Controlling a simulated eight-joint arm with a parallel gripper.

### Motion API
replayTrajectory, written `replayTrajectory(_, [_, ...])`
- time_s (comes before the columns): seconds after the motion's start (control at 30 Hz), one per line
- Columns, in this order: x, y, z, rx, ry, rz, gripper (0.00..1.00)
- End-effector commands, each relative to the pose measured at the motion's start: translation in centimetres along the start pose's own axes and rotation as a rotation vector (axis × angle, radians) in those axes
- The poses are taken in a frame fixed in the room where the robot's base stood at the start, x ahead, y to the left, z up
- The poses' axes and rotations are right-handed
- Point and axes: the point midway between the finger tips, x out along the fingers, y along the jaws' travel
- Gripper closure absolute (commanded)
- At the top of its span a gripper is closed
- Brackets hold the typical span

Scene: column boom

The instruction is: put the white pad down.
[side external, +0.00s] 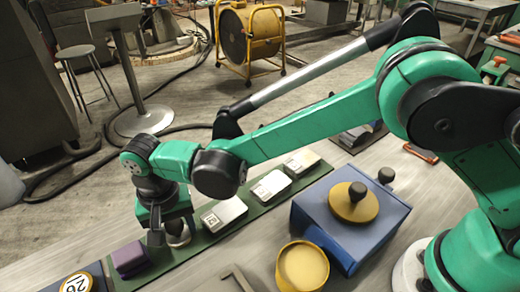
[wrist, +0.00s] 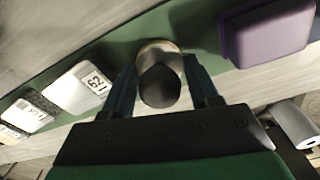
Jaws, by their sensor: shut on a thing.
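The white pad (side external: 179,240) is a small round piece with a dark knob on top. My gripper (side external: 171,229) points down and is shut on the knob, low over the green strip (side external: 197,245) between a purple block and a white labelled block. In the wrist view the dark knob sits between the two fingers of my gripper (wrist: 161,72), and only the pale rim of the pad (wrist: 157,45) shows beyond it. The knob hides most of the pad. I cannot tell whether the pad touches the strip.
The purple block (side external: 131,258) stands close on one side; it also shows in the wrist view (wrist: 266,32). White labelled blocks (side external: 223,213) line the strip on the other side. A blue box (side external: 345,230) with a yellow knobbed disc and a yellow round dish (side external: 302,268) stand to the right.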

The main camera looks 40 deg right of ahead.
Motion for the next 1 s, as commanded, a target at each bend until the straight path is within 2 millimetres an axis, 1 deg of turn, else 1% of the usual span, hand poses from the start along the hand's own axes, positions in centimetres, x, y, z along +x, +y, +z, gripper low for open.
replayTrajectory(0.03, [0.1,0.0,0.0,0.0,0.0,0.0,0.4])
replayTrajectory(0.07, [0.1,0.0,0.0,0.0,0.0,0.0,0.32])
replayTrajectory(0.1, [0.1,0.0,0.0,0.0,0.0,0.0,0.21])
replayTrajectory(0.13, [0.0,0.0,0.0,0.0,0.0,0.0,0.14])
replayTrajectory(0.43, [-0.1,0.0,0.0,0.0,0.0,0.0,0.14])
replayTrajectory(0.53, [-0.7,0.0,0.0,0.0,0.0,0.0,0.14])
replayTrajectory(0.67, [-3.0,0.0,0.0,0.0,0.0,0.0,0.14])
replayTrajectory(0.8, [-6.3,0.0,0.0,0.0,0.0,0.0,0.14])
replayTrajectory(0.9, [-8.5,0.0,0.0,0.0,0.0,0.0,0.14])
replayTrajectory(1.0, [-10.2,0.0,0.0,0.0,0.0,0.0,0.14])
